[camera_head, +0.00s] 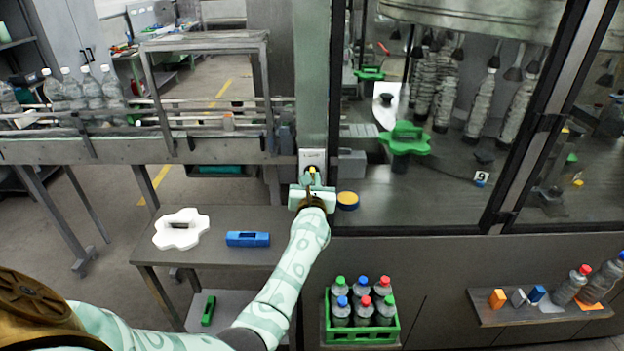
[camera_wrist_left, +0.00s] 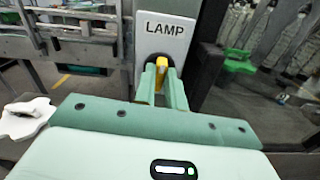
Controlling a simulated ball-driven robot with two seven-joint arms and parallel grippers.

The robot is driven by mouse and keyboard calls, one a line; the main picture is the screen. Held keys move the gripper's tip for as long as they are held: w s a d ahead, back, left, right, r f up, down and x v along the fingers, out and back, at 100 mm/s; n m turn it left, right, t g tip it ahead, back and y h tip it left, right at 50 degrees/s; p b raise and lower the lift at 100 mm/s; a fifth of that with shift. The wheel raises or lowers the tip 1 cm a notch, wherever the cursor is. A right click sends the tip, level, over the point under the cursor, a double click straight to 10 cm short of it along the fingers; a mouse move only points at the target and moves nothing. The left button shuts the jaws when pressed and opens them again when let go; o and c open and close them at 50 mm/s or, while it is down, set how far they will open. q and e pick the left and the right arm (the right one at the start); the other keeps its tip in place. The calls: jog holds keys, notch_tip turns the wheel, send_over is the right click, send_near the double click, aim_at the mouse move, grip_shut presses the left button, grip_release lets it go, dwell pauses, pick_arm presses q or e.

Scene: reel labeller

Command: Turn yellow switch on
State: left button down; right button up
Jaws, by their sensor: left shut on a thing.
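The yellow switch (camera_wrist_left: 161,65) sits on a pale panel marked LAMP (camera_wrist_left: 166,30), which is fixed to a green-grey post. In the head view the panel (camera_head: 312,157) shows just above my left gripper (camera_head: 312,176). In the left wrist view my left gripper (camera_wrist_left: 162,80) has its two fingers on either side of the yellow switch and is shut on it. The fingers hide part of the switch. My right gripper is in neither view.
A glass-fronted machine (camera_head: 440,180) stands right of the post, and a conveyor (camera_head: 130,150) runs left. A small table (camera_head: 215,220) holds a white lobed part (camera_head: 181,229) and a blue block (camera_head: 248,239). A green bottle crate (camera_head: 360,336) stands below.

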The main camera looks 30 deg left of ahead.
pick_arm(q)
jog(key=m+p, duration=0.3)
jog(key=m, duration=0.5)
jog(key=shift+d+m, duration=0.1)
jog(key=shift+m, duration=0.2)
jog(key=m+p, duration=0.2)
jog(key=m, duration=0.2)
jog(key=shift+w+f+m, duration=0.1)
jog(key=shift+m, duration=0.2)
jog(key=shift+f+m+p, duration=0.1)
jog(key=shift+m+p, duration=0.45)
jog(key=shift+m, duration=1.25)
jog(key=c, duration=1.5)
grip_release()
jog(key=shift+o, duration=0.2)
jog(key=shift+w, duration=0.1)
jog(key=shift+f, duration=0.1)
